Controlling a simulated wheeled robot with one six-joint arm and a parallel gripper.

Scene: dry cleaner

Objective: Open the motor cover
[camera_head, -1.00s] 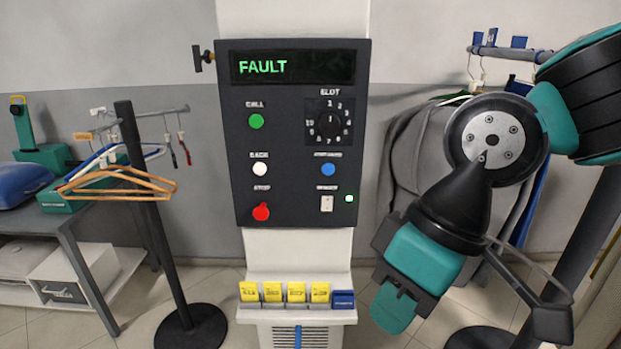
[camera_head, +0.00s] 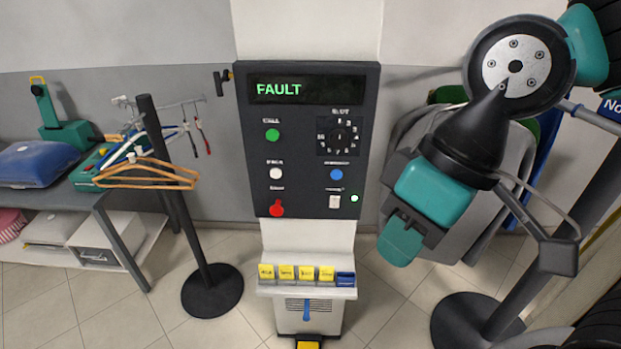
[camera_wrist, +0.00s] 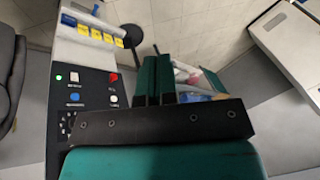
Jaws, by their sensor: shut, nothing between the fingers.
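A slotted panel (camera_head: 291,304) with a blue handle (camera_head: 306,311) sits low on the front of the white column, and it appears to be the motor cover. It looks closed. My gripper (camera_head: 402,241) is shut and empty, to the right of the column and higher than the slotted panel, apart from both. In the wrist view its teal fingers (camera_wrist: 154,80) are together with nothing between them. A small blue part (camera_wrist: 95,9) at the top edge of that view may be the handle.
Above the panel are a ledge with yellow tags (camera_head: 297,273) and a blue tag (camera_head: 345,279), and a dark control panel (camera_head: 305,180) reading FAULT. A hanger stand (camera_head: 172,180) is left, a shelf (camera_head: 70,198) far left. Garments (camera_head: 470,231) hang behind my arm. Floor between is clear.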

